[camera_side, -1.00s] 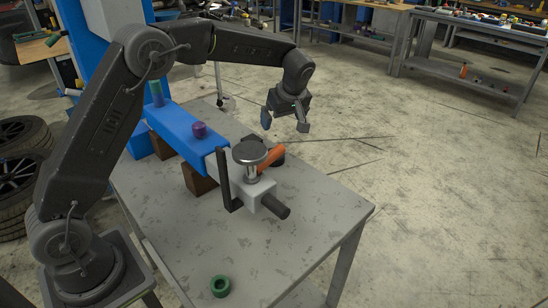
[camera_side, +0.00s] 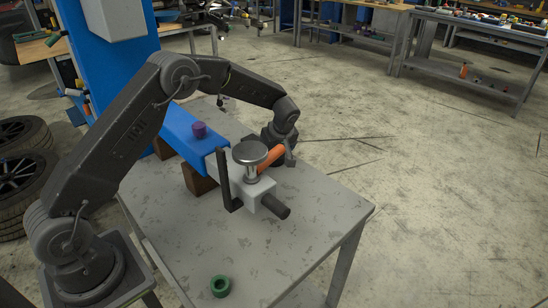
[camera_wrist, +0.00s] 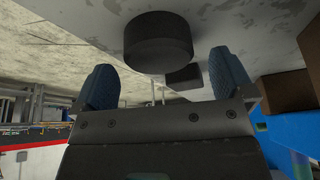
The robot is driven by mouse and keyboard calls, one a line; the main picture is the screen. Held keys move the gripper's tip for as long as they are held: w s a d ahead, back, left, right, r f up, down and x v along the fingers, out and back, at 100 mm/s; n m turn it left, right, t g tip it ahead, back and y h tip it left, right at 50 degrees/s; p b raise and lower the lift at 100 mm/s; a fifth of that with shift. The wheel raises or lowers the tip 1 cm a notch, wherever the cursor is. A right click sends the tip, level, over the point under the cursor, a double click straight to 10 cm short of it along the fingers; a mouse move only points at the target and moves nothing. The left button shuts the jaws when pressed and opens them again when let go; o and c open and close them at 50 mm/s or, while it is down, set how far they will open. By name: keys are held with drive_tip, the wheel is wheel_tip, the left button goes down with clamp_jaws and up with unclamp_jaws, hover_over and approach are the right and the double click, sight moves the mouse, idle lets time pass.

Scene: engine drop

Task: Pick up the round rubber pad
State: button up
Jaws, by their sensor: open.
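The round rubber pad (camera_wrist: 158,42) is a thick dark disc on the grey table, seen in the wrist view just beyond my fingertips. In the side view it is hidden behind the orange handle and my gripper. My gripper (camera_wrist: 163,68) is open and empty, its two blue-padded fingers apart on either side of the pad's near edge. In the side view my gripper (camera_side: 279,153) is low over the table behind the orange handle (camera_side: 270,157), with one finger hidden. I cannot tell whether the fingers touch the pad.
A jack-like device with a round metal top (camera_side: 250,153) and black handles stands close in front of my gripper. A green ring (camera_side: 220,286) lies near the front. The table's right side (camera_side: 320,205) is clear.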

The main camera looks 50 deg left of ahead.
drive_tip(key=shift+x, duration=1)
drive_tip(key=c, duration=1)
drive_tip(key=shift+r, duration=0.1)
drive_tip(key=shift+c, duration=0.2)
